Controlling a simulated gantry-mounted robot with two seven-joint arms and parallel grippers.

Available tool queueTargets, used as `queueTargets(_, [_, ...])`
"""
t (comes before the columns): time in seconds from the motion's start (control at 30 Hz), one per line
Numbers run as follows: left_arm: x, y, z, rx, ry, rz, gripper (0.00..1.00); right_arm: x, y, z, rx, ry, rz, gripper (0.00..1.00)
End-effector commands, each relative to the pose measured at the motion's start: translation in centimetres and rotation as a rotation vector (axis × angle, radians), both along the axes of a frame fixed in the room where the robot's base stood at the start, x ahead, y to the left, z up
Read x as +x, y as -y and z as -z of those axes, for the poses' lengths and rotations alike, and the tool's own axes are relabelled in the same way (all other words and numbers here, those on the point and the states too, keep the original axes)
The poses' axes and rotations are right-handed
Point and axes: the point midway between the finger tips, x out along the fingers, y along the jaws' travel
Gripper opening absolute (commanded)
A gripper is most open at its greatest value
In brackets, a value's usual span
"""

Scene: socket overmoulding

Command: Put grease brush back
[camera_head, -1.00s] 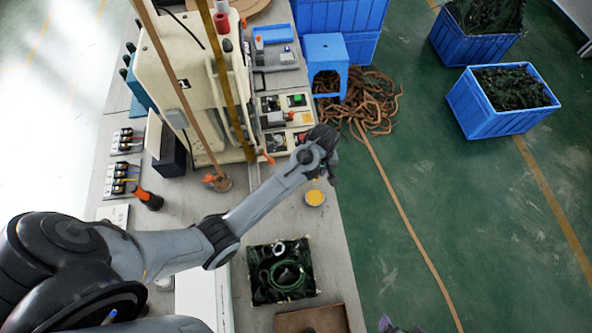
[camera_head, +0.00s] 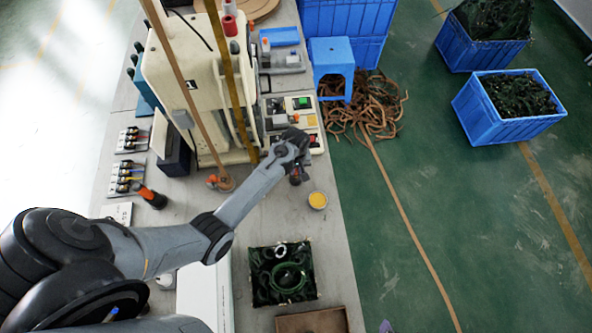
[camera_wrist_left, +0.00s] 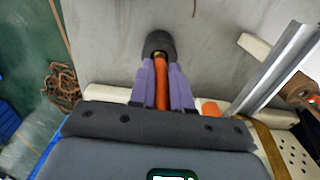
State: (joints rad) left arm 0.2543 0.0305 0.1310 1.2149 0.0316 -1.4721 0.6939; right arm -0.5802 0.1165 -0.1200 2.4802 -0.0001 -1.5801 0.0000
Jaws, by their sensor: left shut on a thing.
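My left gripper (camera_head: 297,176) is above the bench, close to the yellow grease pot (camera_head: 317,200) and up-left of it. In the left wrist view my left gripper (camera_wrist_left: 166,85) has its purple fingers shut on the orange handle of what appears to be the grease brush (camera_wrist_left: 161,82). Its dark round end (camera_wrist_left: 158,43) points away from the palm over the grey bench. In the head view the held brush is hard to make out. Only a purple tip of my right gripper (camera_head: 386,327) shows at the bottom edge.
A cream machine (camera_head: 185,90) stands at the back. An orange-and-black tool (camera_head: 151,197) lies at the left. A dark tray with green rings (camera_head: 255,295) and a brown tray (camera_head: 282,324) are in front. Bare bench surrounds the grease pot.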

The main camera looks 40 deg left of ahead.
Motion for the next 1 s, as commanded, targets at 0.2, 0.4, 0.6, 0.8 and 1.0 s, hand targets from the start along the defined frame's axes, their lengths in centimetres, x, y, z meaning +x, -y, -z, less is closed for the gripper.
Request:
queueTargets(0.2, [0.0,0.0,1.7,0.000,0.001,-0.001,0.00,0.0,-0.1,0.2,0.002,0.000,0.001,1.00])
queueTargets(0.4, [0.0,0.0,1.7,0.000,0.001,-0.001,0.00,0.0,0.0,0.2,0.001,0.000,0.001,1.00])
queueTargets(0.6, [0.0,0.0,2.1,0.000,0.000,-0.001,0.00,0.0,0.0,0.4,-0.002,-0.001,-0.002,1.00])
queueTargets(0.8, [0.0,0.0,2.0,0.000,0.000,-0.001,0.43,0.0,0.2,0.3,-0.008,-0.001,-0.006,1.00])
queueTargets(1.0, [0.0,0.0,2.0,0.000,0.000,-0.001,0.43,0.0,0.2,0.3,-0.008,-0.001,-0.006,1.00])
